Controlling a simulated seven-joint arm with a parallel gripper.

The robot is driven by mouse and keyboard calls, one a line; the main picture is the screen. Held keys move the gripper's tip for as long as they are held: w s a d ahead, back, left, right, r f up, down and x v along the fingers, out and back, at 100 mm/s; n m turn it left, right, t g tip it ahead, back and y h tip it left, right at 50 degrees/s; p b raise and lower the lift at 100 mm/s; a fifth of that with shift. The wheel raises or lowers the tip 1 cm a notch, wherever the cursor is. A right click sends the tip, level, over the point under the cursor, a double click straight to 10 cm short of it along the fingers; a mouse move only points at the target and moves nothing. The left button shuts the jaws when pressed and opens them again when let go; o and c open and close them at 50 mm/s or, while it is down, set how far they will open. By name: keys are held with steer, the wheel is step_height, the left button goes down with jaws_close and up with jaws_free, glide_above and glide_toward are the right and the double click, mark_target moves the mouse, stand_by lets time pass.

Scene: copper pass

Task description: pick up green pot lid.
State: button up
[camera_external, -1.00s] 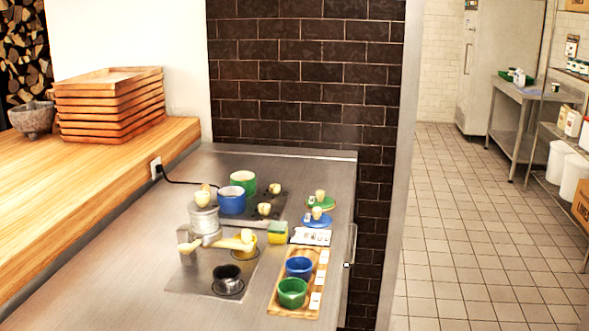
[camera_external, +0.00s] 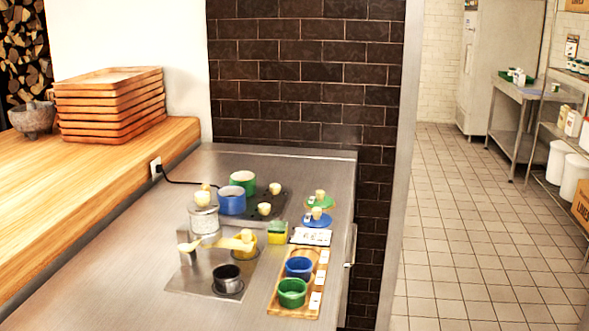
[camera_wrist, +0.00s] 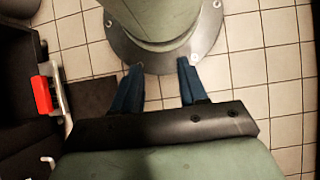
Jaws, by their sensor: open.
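A green pot lid (camera_external: 328,206) with a pale cream knob lies flat on the steel counter, toward its right back side. A small white tag is beside the knob. A blue lid (camera_external: 317,224) with a similar knob lies just in front of it. In the wrist view my gripper (camera_wrist: 160,66) has its two blue fingers spread apart with nothing between them. It points at tiled floor and a round metal base, and the lid is not in that view. My gripper does not show in the external view, so its distance from the lid cannot be told.
Green (camera_external: 243,178) and blue (camera_external: 232,204) pots stand left of the lid. A white card (camera_external: 311,236), a sponge (camera_external: 277,237) and a wooden tray (camera_external: 273,306) with two bowls lie in front. A dark brick wall (camera_external: 300,75) rises behind the counter.

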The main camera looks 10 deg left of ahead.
steer(key=shift+o, duration=1.1)
